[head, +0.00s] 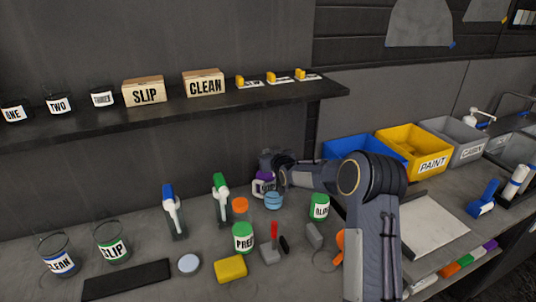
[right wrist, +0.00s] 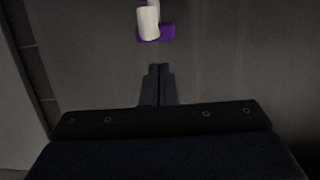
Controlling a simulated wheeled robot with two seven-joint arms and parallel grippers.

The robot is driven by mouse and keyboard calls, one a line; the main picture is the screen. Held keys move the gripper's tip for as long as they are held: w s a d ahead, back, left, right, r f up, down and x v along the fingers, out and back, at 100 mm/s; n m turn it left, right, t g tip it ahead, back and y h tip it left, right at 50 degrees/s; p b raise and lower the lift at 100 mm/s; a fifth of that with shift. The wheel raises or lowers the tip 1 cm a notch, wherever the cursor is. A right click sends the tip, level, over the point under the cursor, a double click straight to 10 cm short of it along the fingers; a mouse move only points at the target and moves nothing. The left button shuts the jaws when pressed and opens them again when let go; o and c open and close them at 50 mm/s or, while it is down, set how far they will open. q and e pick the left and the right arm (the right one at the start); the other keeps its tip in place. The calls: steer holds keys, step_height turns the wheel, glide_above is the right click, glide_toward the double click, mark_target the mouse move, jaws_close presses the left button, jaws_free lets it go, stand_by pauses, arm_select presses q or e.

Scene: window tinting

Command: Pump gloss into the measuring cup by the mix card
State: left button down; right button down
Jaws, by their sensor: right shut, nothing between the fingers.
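My right gripper (head: 268,158) is shut and empty, and reaches over the back of the bench. In the right wrist view its closed fingertips (right wrist: 159,68) point at a grey surface. A white pump nozzle (right wrist: 148,22) with a purple collar shows beyond the fingertips, apart from them. In the head view a white container with a purple top (head: 264,184) stands just below the gripper, partly covered by it; its label cannot be read. I cannot tell which vessel is the measuring cup, nor pick out the mix card. My left gripper is not in view.
Two spray bottles (head: 172,215) stand left of the gripper. A small blue round item (head: 273,201), green-labelled jars (head: 243,238) and a yellow sponge (head: 230,268) are in front. Clear beakers (head: 112,242) stand at left. A shelf (head: 150,115) hangs above; bins (head: 412,150) stand at right.

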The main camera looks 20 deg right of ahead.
steer(key=shift+f, duration=0.9)
steer(key=shift+s, duration=0.1)
